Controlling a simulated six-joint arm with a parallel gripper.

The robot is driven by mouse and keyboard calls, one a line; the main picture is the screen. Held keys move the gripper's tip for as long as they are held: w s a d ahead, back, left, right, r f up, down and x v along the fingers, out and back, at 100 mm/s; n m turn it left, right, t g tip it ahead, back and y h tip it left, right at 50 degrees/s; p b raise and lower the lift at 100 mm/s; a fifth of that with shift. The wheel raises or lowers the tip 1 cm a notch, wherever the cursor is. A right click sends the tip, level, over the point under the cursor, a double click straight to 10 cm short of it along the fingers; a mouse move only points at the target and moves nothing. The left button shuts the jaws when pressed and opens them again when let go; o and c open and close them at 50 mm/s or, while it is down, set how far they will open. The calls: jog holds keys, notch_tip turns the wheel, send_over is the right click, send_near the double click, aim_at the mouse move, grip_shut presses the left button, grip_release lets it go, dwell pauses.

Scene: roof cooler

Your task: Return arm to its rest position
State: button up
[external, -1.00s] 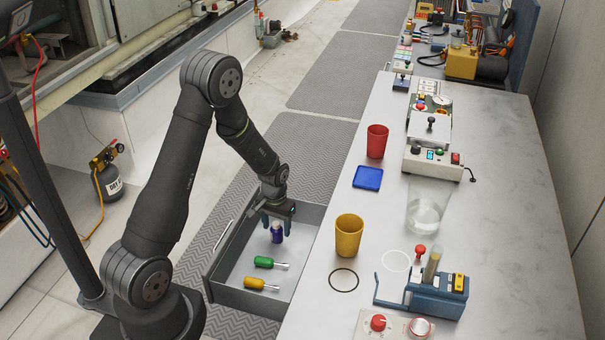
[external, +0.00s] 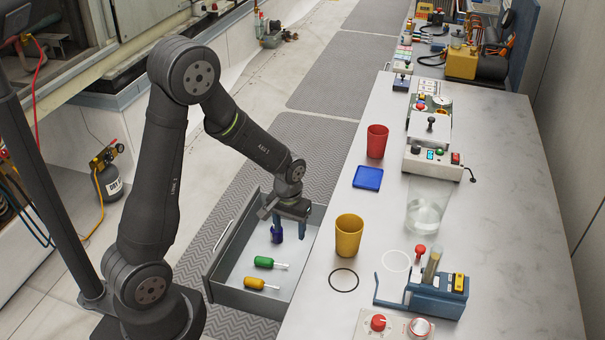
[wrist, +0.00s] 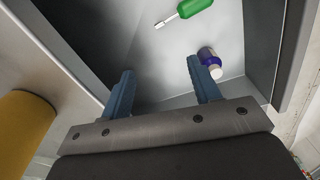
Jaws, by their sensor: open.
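My gripper (external: 289,229) is above the open grey drawer (external: 308,253) and points down. In the wrist view its two blue fingers (wrist: 160,80) stand apart with nothing between them. A dark blue bottle (external: 277,236) with a white cap is in the drawer, partly hidden by the gripper in the external view. In the wrist view the bottle (wrist: 208,58) shows just beyond the right finger. I cannot tell whether they touch.
A green screwdriver (external: 264,262) and a yellow screwdriver (external: 254,283) lie in the drawer. On the counter beside it are a yellow cup (external: 349,236), a blue pad (external: 368,178), a red cup (external: 377,141) and a blue device (external: 437,297). Floor left of the drawer is clear.

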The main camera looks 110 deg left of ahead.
notch_tip(320, 180, up, 21)
jog(key=shift+w+a+r, duration=0.1)
jog(key=shift+w+a, duration=0.15)
jog(key=shift+w, duration=0.6)
jog(key=shift+w+a+r, duration=0.1)
jog(key=shift+w+a, duration=0.2)
jog(key=shift+w, duration=0.6)
jog(key=shift+w+a+r, duration=0.1)
jog(key=shift+w+a, duration=0.15)
jog(key=shift+w, duration=0.6)
jog(key=shift+o, duration=0.4)
